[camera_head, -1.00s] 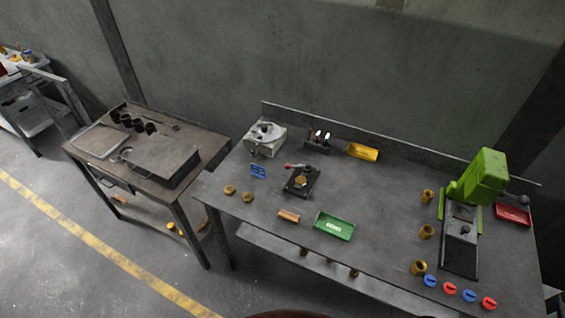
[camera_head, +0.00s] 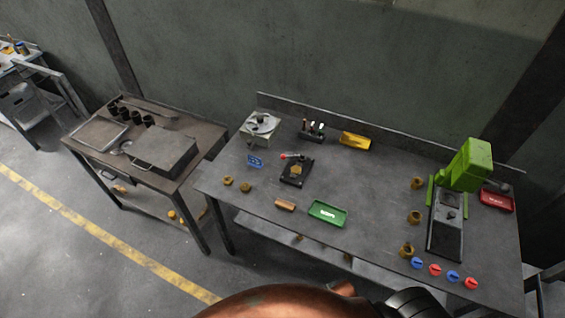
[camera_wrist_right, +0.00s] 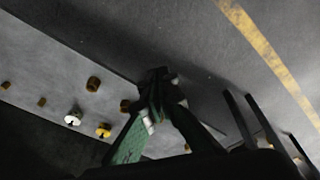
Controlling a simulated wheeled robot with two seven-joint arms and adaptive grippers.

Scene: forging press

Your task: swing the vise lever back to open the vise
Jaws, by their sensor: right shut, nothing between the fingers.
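The small dark vise (camera_head: 296,172) stands on the grey workbench, left of its middle, with a brass-coloured piece on it. Its lever ends in a red knob (camera_head: 284,156) at the vise's back left. In the right wrist view my right gripper (camera_wrist_right: 158,88) is shut and empty. Floor and part of a table show beyond it, and the vise does not show there. In the head view part of my arm crosses the bottom edge, well in front of the vise. My left gripper is not in view.
A blue sign (camera_head: 255,161), a copper-coloured block (camera_head: 285,205) and a green tray (camera_head: 328,213) surround the vise. A yellow tray (camera_head: 356,141) lies behind. A green press (camera_head: 468,167) stands at the right. The bench between vise and press is mostly clear.

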